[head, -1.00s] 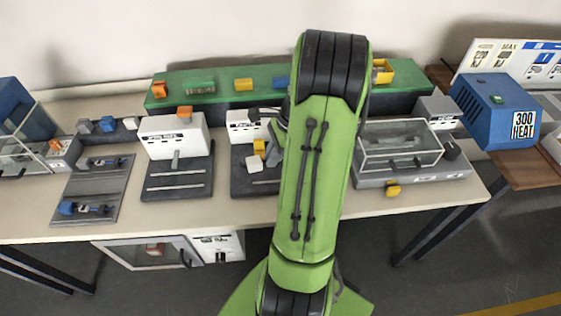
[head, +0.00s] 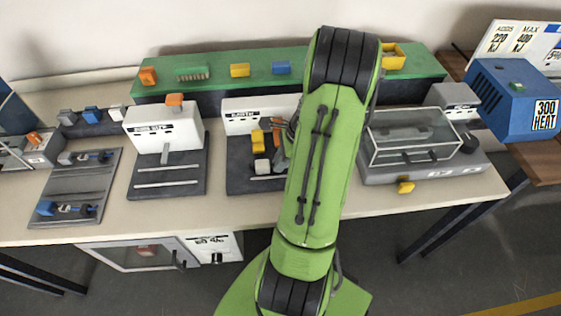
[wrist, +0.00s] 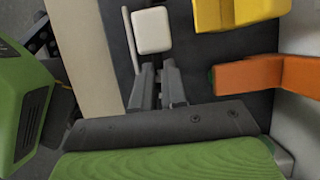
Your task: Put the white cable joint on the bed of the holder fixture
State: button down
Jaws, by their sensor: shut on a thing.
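The white cable joint (wrist: 152,30) is a small white block at the tips of my gripper (wrist: 158,66) in the wrist view. The fingers are close together and shut on it. In the head view the white joint (head: 262,167) shows low over the dark bed of the holder fixture (head: 238,181), just left of my green arm. The fixture has a white labelled back block (head: 242,115). I cannot tell whether the joint touches the bed. My arm hides the gripper and the fixture's right side in the head view.
A yellow block (wrist: 215,14) and an orange piece (wrist: 265,76) stand close to the right of the joint in the wrist view. A similar white-backed fixture (head: 150,130) stands to the left, and a clear-lidded box (head: 410,140) to the right. A green shelf (head: 215,85) runs behind.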

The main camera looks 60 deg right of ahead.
jog(key=c, duration=1.4)
grip_release()
jog(key=shift+f, duration=0.1)
jog(key=shift+c, duration=0.2)
jog(key=p+v, duration=0.4)
jog(key=v, duration=0.8)
jog(key=w+a+r+n+h, duration=0.1)
jog(key=w+a+r+n, duration=0.2)
jog(key=a+r+n, duration=0.35)
jog(key=w+a+r+n+h, duration=0.2)
jog(key=w+a+r+n, duration=0.15)
jog(key=a+n, duration=0.65)
jog(key=s+a+r+n+t, duration=0.1)
jog(key=s+a+r+n, duration=0.1)
jog(key=s+a+n, duration=0.2)
jog(key=s+a+r+n+t, duration=0.1)
jog(key=s+a+r+n, duration=0.1)
jog(key=s+a+n, duration=0.2)
jog(key=a+n, duration=0.3)
jog(key=a, duration=0.2)
